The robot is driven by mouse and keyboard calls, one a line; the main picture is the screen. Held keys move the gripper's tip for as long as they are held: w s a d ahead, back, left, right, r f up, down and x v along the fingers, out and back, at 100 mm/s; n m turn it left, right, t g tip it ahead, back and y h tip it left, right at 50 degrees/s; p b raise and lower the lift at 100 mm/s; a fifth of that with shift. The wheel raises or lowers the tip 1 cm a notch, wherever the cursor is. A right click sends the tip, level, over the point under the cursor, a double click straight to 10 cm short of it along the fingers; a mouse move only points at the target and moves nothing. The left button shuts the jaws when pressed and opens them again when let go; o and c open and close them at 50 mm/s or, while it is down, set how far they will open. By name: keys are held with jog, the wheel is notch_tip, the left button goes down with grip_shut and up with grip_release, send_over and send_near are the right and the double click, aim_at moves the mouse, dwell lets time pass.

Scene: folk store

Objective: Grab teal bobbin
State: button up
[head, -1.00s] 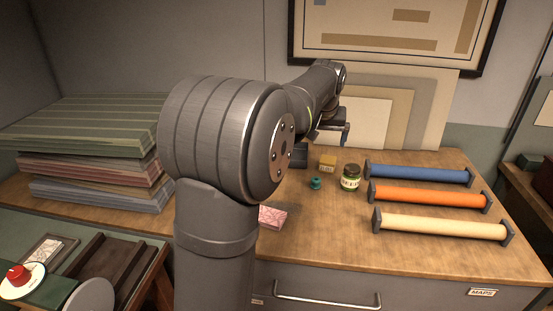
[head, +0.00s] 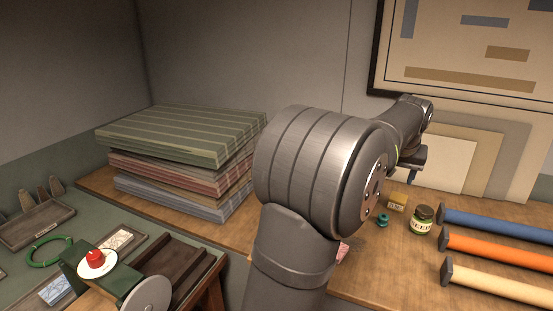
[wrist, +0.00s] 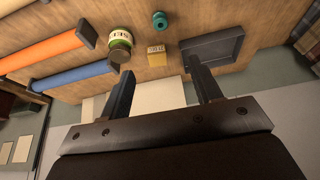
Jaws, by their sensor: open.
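The teal bobbin (head: 382,220) is a small spool standing on the wooden counter, left of a green-labelled jar. It also shows in the wrist view (wrist: 160,20) near the top edge, beyond the fingertips. My gripper (wrist: 163,82) is open and empty, its two dark fingers spread apart. It is apart from the bobbin.
The jar (head: 421,220) and a small yellow box (head: 397,202) stand close to the bobbin. Blue (head: 490,223), orange (head: 500,251) and cream (head: 500,283) rolls lie to the right. Stacked striped fabric (head: 180,135) stands left. A dark square tray (wrist: 212,48) lies near the bobbin.

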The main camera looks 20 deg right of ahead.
jog(key=m+g, duration=0.1)
jog(key=m, duration=0.2)
send_near(384, 214)
jog(key=shift+h, duration=0.4)
jog(key=shift+s+a+f+x, duration=0.1)
jog(key=shift+s+a+x, duration=0.1)
jog(key=shift+x, duration=1.15)
jog(key=shift+s+a+f+x, duration=0.1)
jog(key=shift+a+x, duration=0.15)
jog(key=shift+x, duration=1.15)
jog(key=shift+s+a+f+x, duration=0.15)
jog(key=shift+a+x, duration=0.05)
jog(key=shift+x, duration=1.15)
jog(key=shift+c, duration=0.5)
jog(key=c, duration=1)
